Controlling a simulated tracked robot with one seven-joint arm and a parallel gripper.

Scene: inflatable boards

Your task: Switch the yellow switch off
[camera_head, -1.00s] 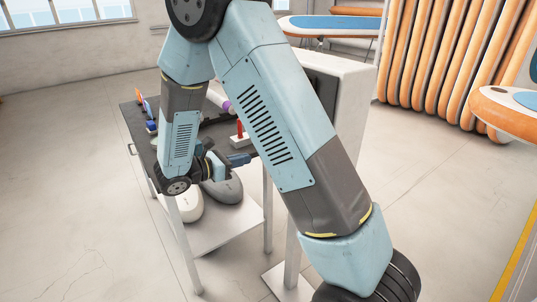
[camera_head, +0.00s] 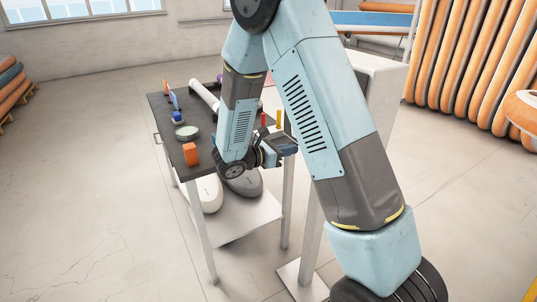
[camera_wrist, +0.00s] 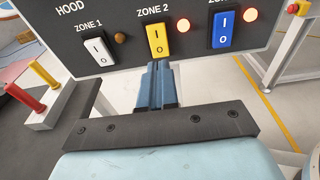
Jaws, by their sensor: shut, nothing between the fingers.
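The yellow switch (camera_wrist: 157,41) sits under the ZONE 2 label on a dark control panel (camera_wrist: 70,52) in the wrist view. It is marked I above and O below; I cannot tell which half is pressed in. My gripper (camera_wrist: 157,68) is shut and empty, its fingertips just below the yellow switch's lower end. I cannot tell whether they touch it. In the head view my gripper (camera_head: 288,143) is at the table's right side, and the yellow switch is not discernible there.
A white switch (camera_wrist: 98,48) and a blue switch (camera_wrist: 223,28) flank the yellow one. Red and yellow posts (camera_wrist: 20,97) stand at left. The dark table (camera_head: 165,122) holds an orange block (camera_head: 191,154) and other items.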

